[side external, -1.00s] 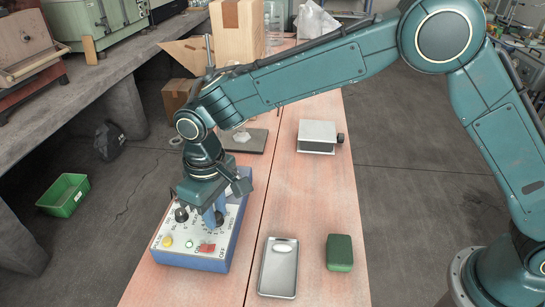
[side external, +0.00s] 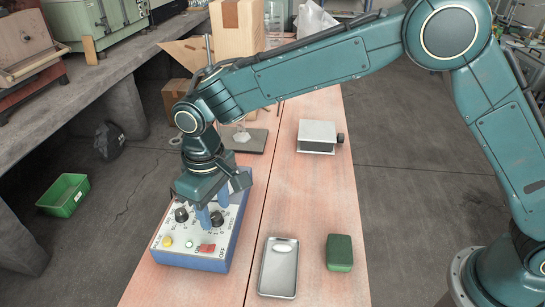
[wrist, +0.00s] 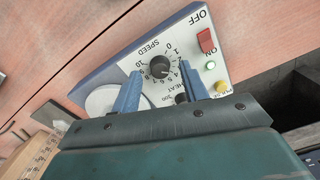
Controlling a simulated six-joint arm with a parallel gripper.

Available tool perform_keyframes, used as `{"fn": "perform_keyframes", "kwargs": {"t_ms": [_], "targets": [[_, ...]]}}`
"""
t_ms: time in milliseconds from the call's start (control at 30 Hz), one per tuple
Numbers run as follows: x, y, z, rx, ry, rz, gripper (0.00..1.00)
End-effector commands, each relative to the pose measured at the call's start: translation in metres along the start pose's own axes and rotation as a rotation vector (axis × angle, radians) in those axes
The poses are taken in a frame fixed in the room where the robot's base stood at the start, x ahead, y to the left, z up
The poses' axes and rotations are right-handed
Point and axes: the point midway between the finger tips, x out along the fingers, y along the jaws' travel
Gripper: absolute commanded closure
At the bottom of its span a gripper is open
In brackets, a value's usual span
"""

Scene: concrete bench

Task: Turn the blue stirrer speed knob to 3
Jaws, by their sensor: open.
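The blue stirrer (side external: 190,262) sits on the bench with a pale control panel. Its black speed knob (wrist: 159,67) is ringed by numbers in the wrist view, and a light mark on it seems to point to the lower right, near 4 or 5; I cannot read it exactly. The knob also shows in the side view (side external: 217,218). My gripper (wrist: 160,72) is open and empty, with its blue fingers apart and the knob between their tips in the wrist view. It appears to be above the panel. The heat knob (side external: 181,215) is partly hidden in the wrist view.
The panel has a red switch (wrist: 206,40), a green light (wrist: 211,65) and a yellow button (side external: 167,241). A metal tray (side external: 263,285) and a green box (side external: 340,252) lie to the right. A grey boxy device (side external: 317,136) stands further back. Bench space between these is clear.

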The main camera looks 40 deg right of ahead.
Motion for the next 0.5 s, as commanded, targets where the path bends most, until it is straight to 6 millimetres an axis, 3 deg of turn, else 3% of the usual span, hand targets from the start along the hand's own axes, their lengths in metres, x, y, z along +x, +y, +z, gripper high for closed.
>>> {"fn": "perform_keyframes", "kwargs": {"t_ms": [500], "targets": [[-0.081,0.000,-0.001,0.000,0.005,-0.001,0.56]]}}
